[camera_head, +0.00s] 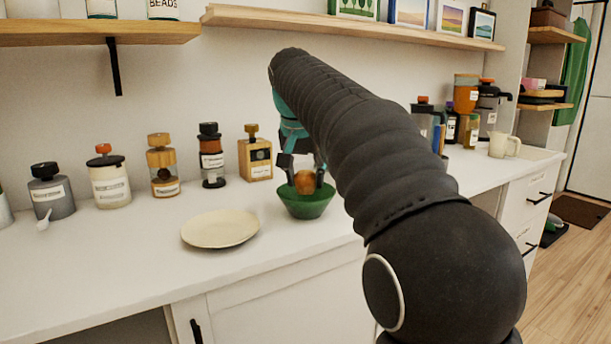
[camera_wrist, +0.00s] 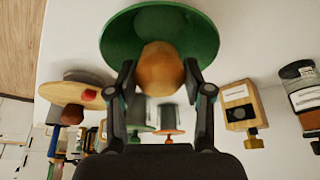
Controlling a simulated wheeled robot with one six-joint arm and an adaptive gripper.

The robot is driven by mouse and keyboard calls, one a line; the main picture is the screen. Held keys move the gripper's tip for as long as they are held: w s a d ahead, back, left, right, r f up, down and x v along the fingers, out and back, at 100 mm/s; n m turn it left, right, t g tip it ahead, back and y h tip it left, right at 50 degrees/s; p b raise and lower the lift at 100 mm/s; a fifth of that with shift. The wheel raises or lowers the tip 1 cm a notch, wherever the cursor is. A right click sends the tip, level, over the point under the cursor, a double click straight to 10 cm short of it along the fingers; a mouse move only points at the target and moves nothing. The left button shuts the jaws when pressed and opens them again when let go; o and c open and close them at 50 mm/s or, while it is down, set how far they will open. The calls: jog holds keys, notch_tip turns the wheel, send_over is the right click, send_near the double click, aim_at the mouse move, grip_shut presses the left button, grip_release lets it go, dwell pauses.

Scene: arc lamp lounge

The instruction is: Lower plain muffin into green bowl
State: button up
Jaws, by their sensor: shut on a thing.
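The plain muffin (camera_head: 305,183) is orange-brown and sits between the fingers of my gripper (camera_head: 303,173), which is shut on it. The green bowl (camera_head: 306,206) stands on the white counter, and the muffin is at its mouth, overlapping the rim in the head view. In the wrist view, the muffin (camera_wrist: 160,70) shows between the two fingertips (camera_wrist: 160,78), with the green bowl (camera_wrist: 120,40) behind and around it. I cannot tell whether the muffin touches the bowl's bottom.
A cream plate (camera_head: 220,229) lies on the counter left of the bowl. Several jars and grinders, including a wooden box grinder (camera_head: 255,158), stand along the wall behind. Wooden shelves (camera_head: 350,26) hang above. The counter's front edge is close to the bowl and plate.

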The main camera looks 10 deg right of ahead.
aim_at(305, 193)
jog(key=shift+f+b, duration=1.6)
jog(key=shift+f, duration=0.75)
dwell(1.3)
jog(key=o, duration=1.2)
jog(key=v, duration=1.1)
jog(key=s+d+f+n+p, duration=0.1)
jog(key=s+d+n, duration=0.1)
jog(key=s, duration=0.4)
jog(key=s+f+n+p, duration=0.1)
jog(key=s+f, duration=0.6)
jog(key=f, duration=0.1)
jog(key=s+d+f+n+t+y+p, duration=0.1)
jog(key=s+f, duration=0.6)
jog(key=f, duration=0.2)
jog(key=s+d+f+n+p, duration=0.1)
jog(key=s+f, duration=0.7)
jog(key=f, duration=0.1)
jog(key=shift+s+t+y, duration=0.15)
jog(key=shift+t+y, duration=0.15)
jog(key=shift+y, duration=0.1)
